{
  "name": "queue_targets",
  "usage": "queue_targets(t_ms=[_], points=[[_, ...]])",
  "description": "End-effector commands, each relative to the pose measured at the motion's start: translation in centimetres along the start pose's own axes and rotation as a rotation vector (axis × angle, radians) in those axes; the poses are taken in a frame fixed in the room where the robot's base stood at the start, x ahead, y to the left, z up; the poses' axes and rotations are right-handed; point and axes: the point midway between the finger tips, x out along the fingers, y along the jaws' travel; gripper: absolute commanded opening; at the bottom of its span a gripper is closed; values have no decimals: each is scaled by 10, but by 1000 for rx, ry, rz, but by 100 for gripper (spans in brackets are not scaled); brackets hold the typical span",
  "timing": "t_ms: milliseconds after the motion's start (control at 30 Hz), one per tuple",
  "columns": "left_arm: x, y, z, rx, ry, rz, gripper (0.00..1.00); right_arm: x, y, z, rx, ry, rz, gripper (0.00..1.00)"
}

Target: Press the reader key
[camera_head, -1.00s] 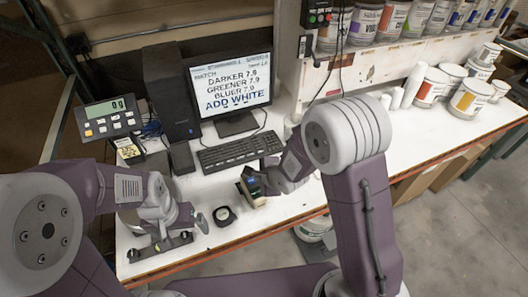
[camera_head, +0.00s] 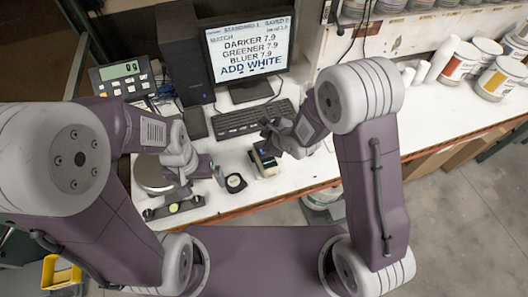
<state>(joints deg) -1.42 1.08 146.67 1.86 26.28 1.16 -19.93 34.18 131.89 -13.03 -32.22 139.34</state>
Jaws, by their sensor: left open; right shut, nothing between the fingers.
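A small dark-topped device with a pale body, which looks like the reader (camera_head: 263,160), stands on the white bench in front of the keyboard. Its key is too small to make out. My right gripper (camera_head: 268,129) is shut and empty, just above and behind the reader in the picture, and appears apart from it. My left gripper (camera_head: 208,173) is open and empty over the bench, left of the reader. The monitor (camera_head: 245,50) shows MATCH, DARKER 7.9, GREENER 7.9, BLUER 7.9 and ADD WHITE.
A round black-rimmed item (camera_head: 236,183) lies between my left gripper and the reader. The keyboard (camera_head: 254,117) lies behind the reader. A scale display (camera_head: 121,77) stands at the left. Paint cans (camera_head: 499,77) stand at the right.

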Motion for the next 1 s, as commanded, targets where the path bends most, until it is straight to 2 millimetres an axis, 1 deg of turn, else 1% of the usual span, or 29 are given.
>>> queue_targets(t_ms=[33,200,367,500,1000], points=[[15,0,2,0,0,0,100,10,8,-8,0,0,0,0],[41,-1,4,0,0,0,100,29,21,-21,0,1,0,0],[56,-1,6,0,0,0,100,41,30,-30,0,0,0,0],[59,-1,6,0,0,0,100,45,33,-33,0,0,0,0],[58,-1,6,0,0,0,100,44,32,-32,0,0,0,0]])
